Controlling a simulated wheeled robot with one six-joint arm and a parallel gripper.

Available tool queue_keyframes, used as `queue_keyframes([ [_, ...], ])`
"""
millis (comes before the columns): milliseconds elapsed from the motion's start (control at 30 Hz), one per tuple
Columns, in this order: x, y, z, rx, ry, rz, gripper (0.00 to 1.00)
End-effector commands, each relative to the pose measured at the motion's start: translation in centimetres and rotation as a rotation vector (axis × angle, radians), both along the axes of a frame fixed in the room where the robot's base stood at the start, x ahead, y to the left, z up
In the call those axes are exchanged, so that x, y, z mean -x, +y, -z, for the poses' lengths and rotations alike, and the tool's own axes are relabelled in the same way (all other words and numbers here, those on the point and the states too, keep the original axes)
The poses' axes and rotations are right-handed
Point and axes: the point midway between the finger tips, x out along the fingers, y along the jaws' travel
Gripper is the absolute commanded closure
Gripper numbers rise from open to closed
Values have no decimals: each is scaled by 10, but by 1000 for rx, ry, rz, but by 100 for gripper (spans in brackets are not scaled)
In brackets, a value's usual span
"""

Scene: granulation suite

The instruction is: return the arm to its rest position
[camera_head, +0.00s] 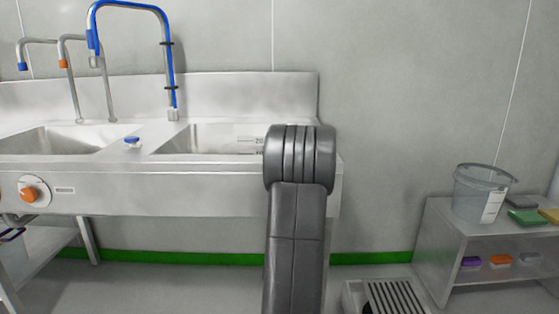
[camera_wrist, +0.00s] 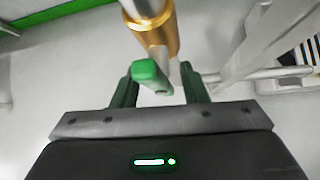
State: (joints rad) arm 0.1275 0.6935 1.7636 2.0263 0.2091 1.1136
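My arm (camera_head: 296,240) rises in front of the right end of the steel sink in the head view. Its far part and my gripper are hidden there. In the wrist view my gripper (camera_wrist: 160,88) shows two green fingers standing apart, so it is open. A green lever-like handle (camera_wrist: 150,72) lies between or just beyond the fingers, nearer the left one. It seems to belong to a brass-coloured pipe fitting (camera_wrist: 152,35) at the top. I cannot tell whether a finger touches the handle.
The steel sink (camera_head: 150,188) has an orange knob (camera_head: 29,194) and a blue hose tap (camera_head: 167,50). At right, a low shelf (camera_head: 433,235) carries a clear bucket (camera_head: 480,195). A slatted grey unit (camera_head: 395,298) stands on the floor. Pale bars (camera_wrist: 265,75) run close to the fingers' right side.

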Motion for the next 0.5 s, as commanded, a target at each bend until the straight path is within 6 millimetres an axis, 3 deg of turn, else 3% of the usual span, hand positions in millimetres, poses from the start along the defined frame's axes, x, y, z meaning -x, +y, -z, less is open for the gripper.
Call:
queue_keyframes([
  [500, 1, -1, -3, -327, 2, 2, 60],
])
